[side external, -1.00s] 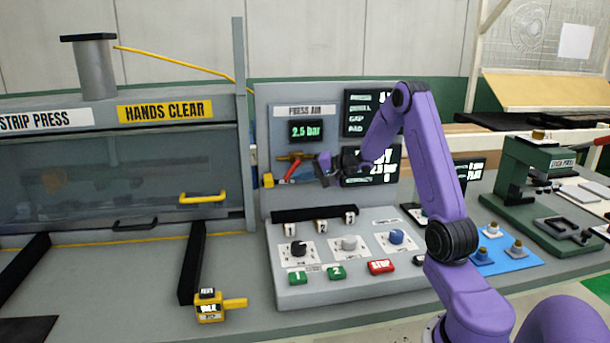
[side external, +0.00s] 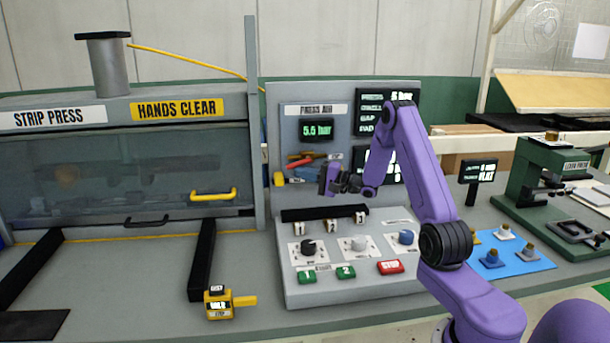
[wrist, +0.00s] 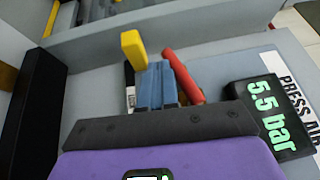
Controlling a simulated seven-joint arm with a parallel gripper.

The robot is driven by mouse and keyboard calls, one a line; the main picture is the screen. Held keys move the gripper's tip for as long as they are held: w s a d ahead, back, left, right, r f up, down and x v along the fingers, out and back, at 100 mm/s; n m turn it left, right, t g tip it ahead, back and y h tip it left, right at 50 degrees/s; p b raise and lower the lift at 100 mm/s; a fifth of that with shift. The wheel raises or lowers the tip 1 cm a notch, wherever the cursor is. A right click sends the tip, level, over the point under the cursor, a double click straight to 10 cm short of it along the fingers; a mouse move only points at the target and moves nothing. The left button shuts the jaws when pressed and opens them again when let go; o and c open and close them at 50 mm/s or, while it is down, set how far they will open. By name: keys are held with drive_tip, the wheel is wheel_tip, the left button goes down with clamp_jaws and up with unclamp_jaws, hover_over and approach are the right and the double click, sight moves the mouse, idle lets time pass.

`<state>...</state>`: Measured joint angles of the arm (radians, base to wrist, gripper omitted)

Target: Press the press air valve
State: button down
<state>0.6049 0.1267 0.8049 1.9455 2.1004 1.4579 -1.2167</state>
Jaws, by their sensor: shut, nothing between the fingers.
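The press air valve has a red lever (side external: 299,164) below the PRESS AIR display (side external: 316,131) on the grey upright panel. The lever lies nearly level in the side view, and the display reads 5.5 bar. In the wrist view the red lever (wrist: 183,76) is just beyond and to the right of the blue-grey fingertips, and the display (wrist: 270,115) is at the right. My gripper (side external: 327,178) is shut and empty, below and right of the lever. I cannot tell whether it touches the lever. Its fingertips (wrist: 158,85) sit together in the wrist view.
The sloped console (side external: 350,290) with knobs and buttons lies below my gripper. The strip press (side external: 120,165) stands left. A second dark screen (side external: 388,105) is behind my arm.

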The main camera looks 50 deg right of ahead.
drive_tip(key=shift+f, duration=0.1)
drive_tip(key=f, duration=0.1)
drive_tip(key=s+f, duration=0.2)
drive_tip(key=f, duration=0.1)
drive_tip(key=shift+d, duration=0.25)
drive_tip(key=v, duration=0.9)
drive_tip(key=shift+s+f, duration=0.1)
drive_tip(key=shift+f, duration=0.1)
